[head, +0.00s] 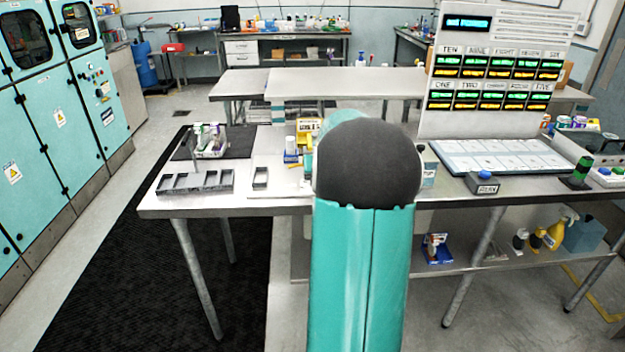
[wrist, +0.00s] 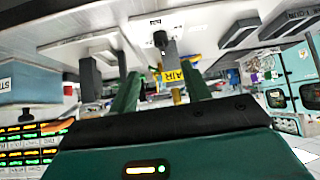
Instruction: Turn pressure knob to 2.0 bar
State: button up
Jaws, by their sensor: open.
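In the wrist view, which is upside down, my gripper (wrist: 162,74) is open, its two fingers apart with nothing held between them. A small black knob (wrist: 160,39), perhaps the pressure knob, shows beyond the fingertips, apart from them. A yellow part marked AIR (wrist: 174,76) and a brass-coloured fitting (wrist: 177,96) show near the right finger. In the head view my own arm hides the gripper and the middle of the bench. A yellow labelled unit (head: 308,126) shows just left of the arm. No pressure reading is legible.
At right are a tall display board (head: 490,108), a white panel (head: 503,158), a blue-button box (head: 484,187) and a green-black beacon (head: 579,174).

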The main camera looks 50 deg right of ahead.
jog(key=x, duration=1.2)
jog(key=shift+w, duration=0.2)
jog(key=shift+a, duration=0.1)
jog(key=c, duration=1)
